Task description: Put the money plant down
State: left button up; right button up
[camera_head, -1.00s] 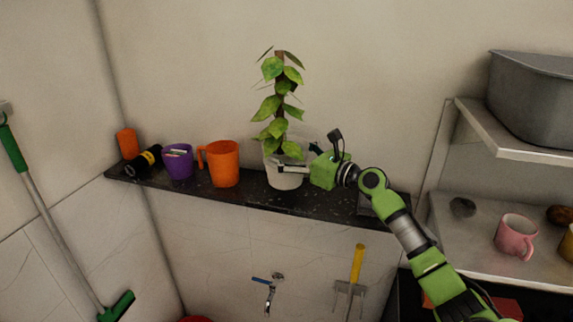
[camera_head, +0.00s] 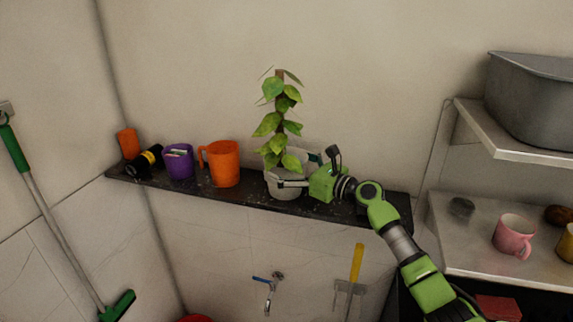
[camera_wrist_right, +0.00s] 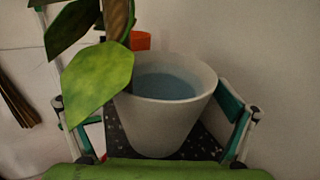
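The money plant (camera_head: 277,118) is a tall leafy vine on a brown stake in a white pot (camera_head: 284,189). The pot is upright at the dark speckled shelf (camera_head: 245,193); whether its base touches the shelf is hard to tell. My right gripper (camera_head: 300,170) comes from the right with its fingers on either side of the pot and seems closed on it. In the right wrist view the white pot (camera_wrist_right: 160,120) sits between the two fingers, and large leaves (camera_wrist_right: 92,84) hang over its left rim. My left gripper is not in view.
On the shelf to the left stand an orange mug (camera_head: 221,163), a purple cup (camera_head: 178,161), a black and yellow object (camera_head: 145,162) and an orange cup (camera_head: 127,142). A tap (camera_head: 267,288) is below. Metal shelves (camera_head: 480,235) are at the right.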

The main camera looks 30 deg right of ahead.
jog(key=shift+s+r, duration=0.1)
jog(key=shift+r, duration=0.05)
jog(key=p+v, duration=0.2)
jog(key=v, duration=1)
dwell(0.4)
